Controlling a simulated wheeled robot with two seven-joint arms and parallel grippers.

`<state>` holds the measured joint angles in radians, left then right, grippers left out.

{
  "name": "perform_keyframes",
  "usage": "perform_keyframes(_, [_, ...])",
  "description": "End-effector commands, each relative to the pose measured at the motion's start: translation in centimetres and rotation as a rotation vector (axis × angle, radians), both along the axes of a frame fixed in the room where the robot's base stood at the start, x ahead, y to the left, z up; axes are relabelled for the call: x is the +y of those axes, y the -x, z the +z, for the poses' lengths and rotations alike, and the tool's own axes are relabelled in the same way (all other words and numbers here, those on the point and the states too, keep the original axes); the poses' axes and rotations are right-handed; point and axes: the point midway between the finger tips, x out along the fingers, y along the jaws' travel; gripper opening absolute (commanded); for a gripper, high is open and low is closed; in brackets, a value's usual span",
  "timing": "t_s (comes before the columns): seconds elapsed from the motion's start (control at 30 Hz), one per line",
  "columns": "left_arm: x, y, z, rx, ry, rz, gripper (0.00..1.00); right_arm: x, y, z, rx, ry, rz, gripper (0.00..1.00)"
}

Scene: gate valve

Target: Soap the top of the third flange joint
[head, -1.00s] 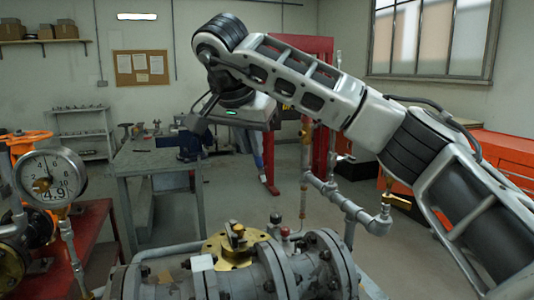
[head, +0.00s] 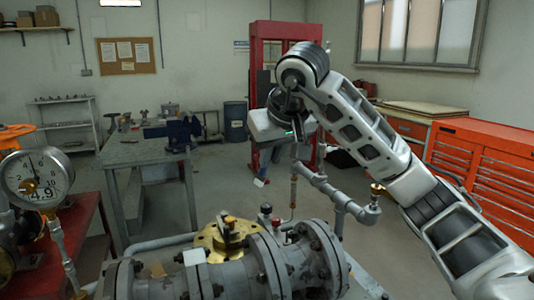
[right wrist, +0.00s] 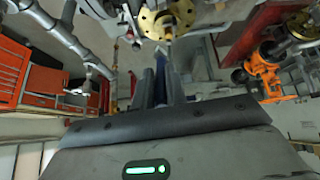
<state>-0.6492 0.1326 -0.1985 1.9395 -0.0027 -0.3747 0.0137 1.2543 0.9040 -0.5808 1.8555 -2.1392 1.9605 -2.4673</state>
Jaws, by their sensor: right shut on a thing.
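The grey flanged pipe runs across the bottom of the head view, with several bolted flange joints, including a large flange pair (head: 268,264) and one further right (head: 325,258). I cannot tell which counts as the third. A brass bonnet flange (head: 226,236) sits on the line. My right gripper (head: 268,158) is beyond and above the pipe, clear of it. Its fingers (right wrist: 161,86) are shut on a slim blue thing (right wrist: 160,82), which looks like a brush; its pale end (head: 259,183) shows in the head view. My left gripper is out of view.
A pressure gauge (head: 36,178) and orange handwheel stand at left. A thin grey branch pipe (head: 325,186) with a brass fitting rises right of the gripper. A workbench (head: 148,152), red press frame (head: 257,70) and orange drawer cabinets (head: 470,150) stand behind, with open floor between.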

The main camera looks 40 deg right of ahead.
Motion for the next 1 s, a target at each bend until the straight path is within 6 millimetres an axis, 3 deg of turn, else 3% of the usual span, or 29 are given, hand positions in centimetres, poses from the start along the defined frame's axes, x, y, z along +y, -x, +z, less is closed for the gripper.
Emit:
perform_keyframes(0.17, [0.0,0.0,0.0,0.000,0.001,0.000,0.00,0.0,0.0,-0.4,0.002,-0.001,0.000,0.00])
perform_keyframes(0.6, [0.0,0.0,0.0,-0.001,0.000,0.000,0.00,0.0,0.0,-4.5,0.003,-0.001,-0.001,0.00])
perform_keyframes(1.0, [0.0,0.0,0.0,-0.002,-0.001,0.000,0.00,0.0,0.0,-5.0,0.000,-0.001,0.000,0.00])
